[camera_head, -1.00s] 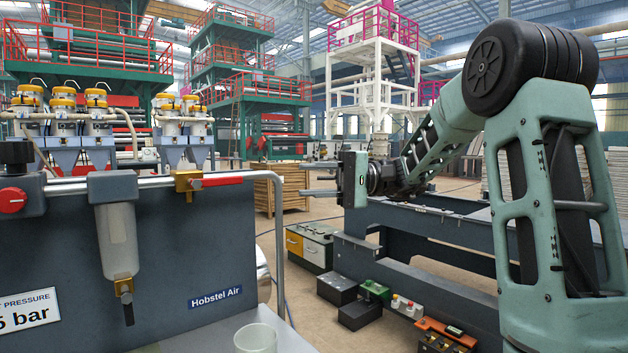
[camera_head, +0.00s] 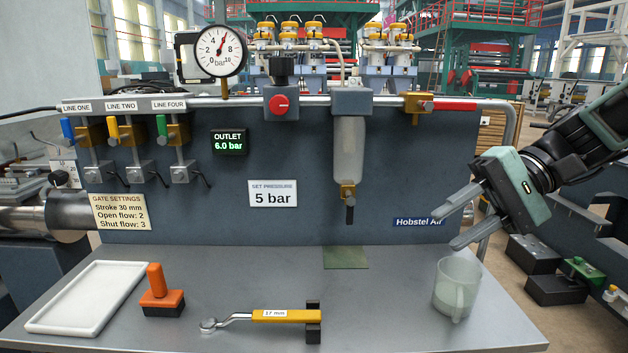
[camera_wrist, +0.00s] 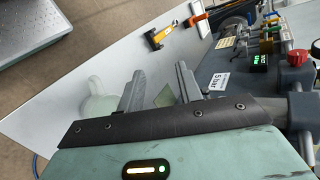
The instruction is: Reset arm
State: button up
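My gripper (camera_head: 459,222) is at the right of the head view, in front of the grey air panel and above the right end of the bench. Its two fingers are spread apart and point left, with nothing between them. In the wrist view my gripper (camera_wrist: 159,92) also shows two separate fingers. A translucent cup (camera_head: 457,287) stands upright on the bench below the fingers, apart from them. In the wrist view the cup (camera_wrist: 98,100) is partly hidden behind a finger.
The bench (camera_head: 390,275) holds a white tray (camera_head: 88,297), an orange-handled brush (camera_head: 162,295), a yellow-handled wrench (camera_head: 285,316) and a green patch (camera_head: 345,258). The panel (camera_head: 300,215) carries a gauge (camera_head: 220,50), valves and a filter bowl (camera_head: 348,150). Black boxes (camera_head: 535,255) stand on the floor at right.

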jog(key=s+a+f+n+t+h, duration=0.1)
jog(key=s+a+f+n+h, duration=0.2)
jog(key=s+f+n+h, duration=0.35)
jog(key=s+a+f+n+h, duration=0.35)
jog(key=s+f, duration=0.35)
jog(key=s, duration=0.5)
notch_tip(320, 180, up, 18)
jog(key=p, duration=1.7)
jog(key=shift+w+d+f+h, duration=0.2)
jog(key=shift+w+f+h, duration=0.05)
jog(key=shift+w+h, duration=0.05)
